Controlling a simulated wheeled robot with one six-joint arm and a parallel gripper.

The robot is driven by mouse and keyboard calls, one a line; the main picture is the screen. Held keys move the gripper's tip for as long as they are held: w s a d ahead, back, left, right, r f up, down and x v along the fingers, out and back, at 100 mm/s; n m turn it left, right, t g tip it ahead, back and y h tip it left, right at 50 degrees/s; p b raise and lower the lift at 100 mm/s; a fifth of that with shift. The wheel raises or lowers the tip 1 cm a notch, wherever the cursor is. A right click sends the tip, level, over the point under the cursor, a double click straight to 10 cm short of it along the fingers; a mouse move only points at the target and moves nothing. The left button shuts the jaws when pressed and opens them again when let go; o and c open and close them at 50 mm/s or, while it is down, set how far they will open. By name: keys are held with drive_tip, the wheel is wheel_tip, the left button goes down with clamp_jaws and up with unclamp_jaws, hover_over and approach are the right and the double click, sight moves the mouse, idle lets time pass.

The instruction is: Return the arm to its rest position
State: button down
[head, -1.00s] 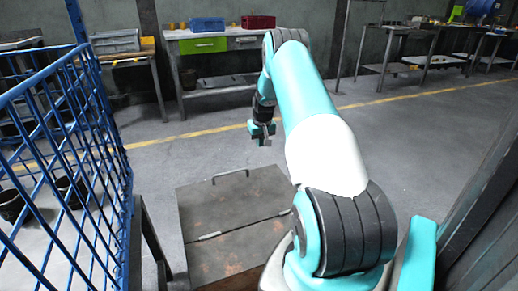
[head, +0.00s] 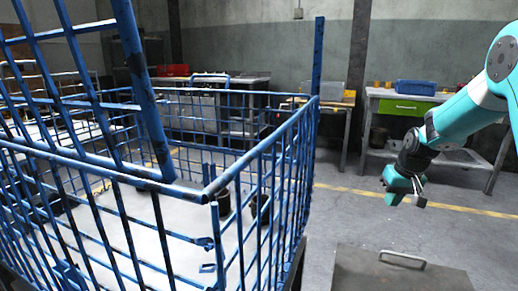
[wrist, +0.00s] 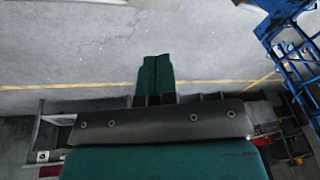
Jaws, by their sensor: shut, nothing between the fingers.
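My teal arm enters the head view from the right edge, bent, with its wrist hanging down. My gripper (head: 404,197) points downward in the air, above and behind a dark metal plate or lid. In the wrist view its two green fingers (wrist: 156,72) lie together, with nothing between them. The base of the arm is outside the head view.
A blue wire cage (head: 285,150) fills the left and holds dark cups (head: 259,209). The metal lid (head: 350,268) with a handle (head: 402,257) is at the lower right. A workbench (head: 385,93) with a blue bin (head: 416,87) stands behind. Open floor lies between.

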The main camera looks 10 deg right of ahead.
drive_tip(key=s+a+r+n+y, duration=0.1)
drive_tip(key=s+a+r+n, duration=0.15)
drive_tip(key=a, duration=0.55)
drive_tip(key=s+a+r+n+y, duration=0.1)
drive_tip(key=s+a+r, duration=0.25)
drive_tip(key=a, duration=0.45)
drive_tip(key=s+a+r+n+g+y, duration=0.1)
drive_tip(key=s+a+r+n, duration=0.15)
drive_tip(key=s+a, duration=0.8)
drive_tip(key=s+a+r+n+g+y, duration=0.15)
drive_tip(key=s+a+n, duration=0.4)
drive_tip(key=s, duration=0.85)
wheel_tip(320, 180, up, 28)
drive_tip(key=w+a+m+p, duration=0.1)
drive_tip(key=m+p, duration=0.1)
drive_tip(key=p, duration=2.6)
drive_tip(key=shift+a+r+h, duration=0.2)
drive_tip(key=shift+a+h, duration=0.05)
drive_tip(key=shift+h, duration=0.2)
